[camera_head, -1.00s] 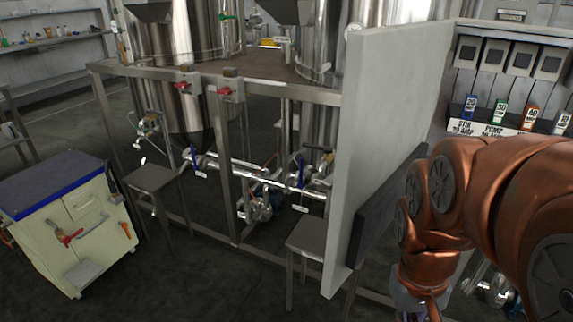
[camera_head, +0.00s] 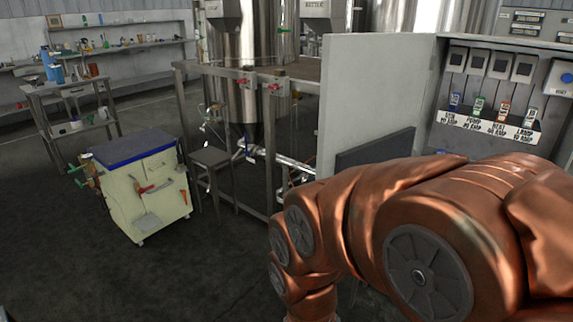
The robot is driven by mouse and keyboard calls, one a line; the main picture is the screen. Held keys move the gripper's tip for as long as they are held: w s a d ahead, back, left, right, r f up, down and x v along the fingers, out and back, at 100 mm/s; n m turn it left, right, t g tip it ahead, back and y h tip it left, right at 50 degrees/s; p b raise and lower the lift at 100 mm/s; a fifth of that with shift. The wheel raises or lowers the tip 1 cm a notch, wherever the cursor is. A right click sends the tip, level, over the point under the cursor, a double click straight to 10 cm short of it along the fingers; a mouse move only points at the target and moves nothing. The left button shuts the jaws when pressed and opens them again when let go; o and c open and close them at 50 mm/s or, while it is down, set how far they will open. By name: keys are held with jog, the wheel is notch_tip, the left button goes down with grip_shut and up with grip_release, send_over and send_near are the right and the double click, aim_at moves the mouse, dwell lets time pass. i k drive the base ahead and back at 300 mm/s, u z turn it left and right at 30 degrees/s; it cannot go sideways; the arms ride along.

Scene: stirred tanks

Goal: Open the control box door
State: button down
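The control box (camera_head: 447,134) stands at the right, with a row of grey square modules and several coloured, labelled switches inside. Its light grey door (camera_head: 368,92) stands swung out to the left, so the inside shows. A dark panel sits low along the door's lower right. My copper-coloured arm crosses the lower right and hides the lower part of the box and door. My gripper is not in view; the arm's far end runs out at the bottom edge.
A cream cabinet with a blue-edged top (camera_head: 145,185) stands at the left, with a small grey stool (camera_head: 211,157) beside it. Steel tanks (camera_head: 245,60) and a pipe frame stand behind the door. A shelf stand (camera_head: 75,105) is farther left. The floor at lower left is clear.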

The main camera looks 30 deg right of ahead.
aim_at(372, 85)
jog(key=u, duration=0.55)
jog(key=i, duration=1)
jog(key=u, duration=0.05)
